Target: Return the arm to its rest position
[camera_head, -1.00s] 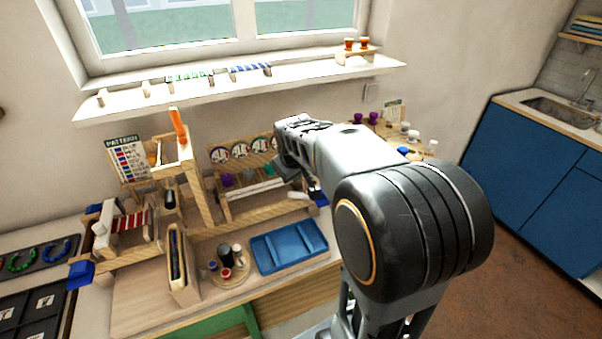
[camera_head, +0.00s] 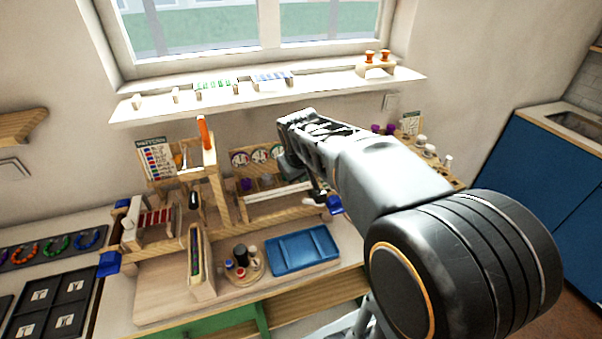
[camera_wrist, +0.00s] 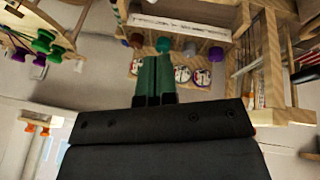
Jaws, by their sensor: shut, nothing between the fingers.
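My gripper (camera_wrist: 154,82) shows in the wrist view as two dark green fingers side by side, shut with nothing between them. It is in the air, apart from the wooden rack with dials behind it. In the head view my arm (camera_head: 385,175) reaches from the lower right over the bench toward the rack. The fingertips are hard to make out there against the rack.
Around the arm are the dial rack (camera_head: 282,209), a wooden post frame (camera_head: 222,200), a blue tray (camera_head: 303,250) and a round tray of small pots (camera_head: 240,276). The window shelf (camera_head: 330,94) runs behind. Floor shows at lower right.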

